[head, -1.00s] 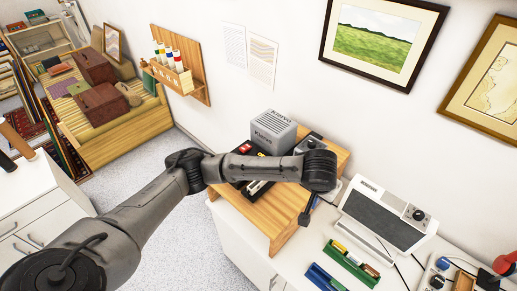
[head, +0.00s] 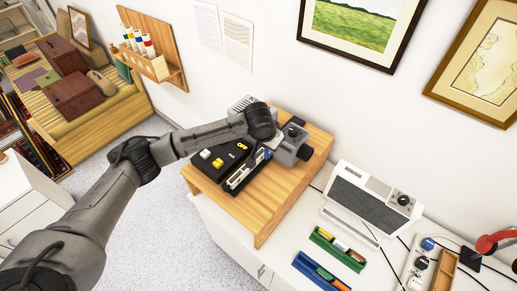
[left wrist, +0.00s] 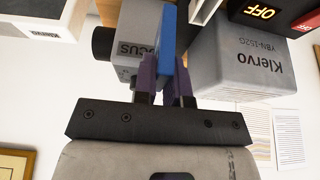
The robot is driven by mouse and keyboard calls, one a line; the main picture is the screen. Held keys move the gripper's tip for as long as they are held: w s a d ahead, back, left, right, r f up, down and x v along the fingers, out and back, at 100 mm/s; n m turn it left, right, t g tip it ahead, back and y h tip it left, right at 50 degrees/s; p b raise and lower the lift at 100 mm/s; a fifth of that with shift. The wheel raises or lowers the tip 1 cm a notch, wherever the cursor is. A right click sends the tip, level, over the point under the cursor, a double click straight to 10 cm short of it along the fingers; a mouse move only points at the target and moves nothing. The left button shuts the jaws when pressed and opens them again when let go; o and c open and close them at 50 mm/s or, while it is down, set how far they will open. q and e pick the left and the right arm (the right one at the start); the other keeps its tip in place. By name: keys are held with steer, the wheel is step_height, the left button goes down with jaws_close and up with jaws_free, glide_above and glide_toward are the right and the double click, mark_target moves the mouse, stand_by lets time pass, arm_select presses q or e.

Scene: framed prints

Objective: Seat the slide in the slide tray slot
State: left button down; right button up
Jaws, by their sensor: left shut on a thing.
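The slide (left wrist: 168,38) is a flat blue piece, upright between the purple fingers of my left gripper (left wrist: 166,68) in the left wrist view. The gripper is shut on it. In the head view a small bit of blue (head: 267,153) shows below my wrist, beside the grey projector (head: 290,146). The slide tray (head: 244,174) looks like the long white and black piece left of the projector; its far end is close to the slide. My arm covers part of this area, and I cannot tell whether slide and tray touch. My right gripper is not in view.
A black box with a yellow OFF label (head: 218,160) and a grey Klervo box (left wrist: 265,62) stand close by on the wooden stand (head: 268,208). A white device (head: 372,202), a green rack (head: 337,250) and a blue rack (head: 318,272) are to the right. The stand's front is clear.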

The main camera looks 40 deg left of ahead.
arm_select(q)
steer(key=shift+w+a+f, duration=0.1)
steer(key=shift+a+f, duration=0.8)
steer(key=shift+f, duration=0.35)
steer(key=shift+w+a+f, duration=0.15)
steer(key=shift+a+f, duration=0.8)
steer(key=shift+f, duration=0.3)
steer(key=shift+w+a+f, duration=0.1)
steer(key=shift+a+f, duration=0.8)
steer(key=shift+f, duration=0.35)
steer(key=c, duration=1.2)
jaws_free()
steer(key=shift+f, duration=0.1)
steer(key=shift+o, duration=0.2)
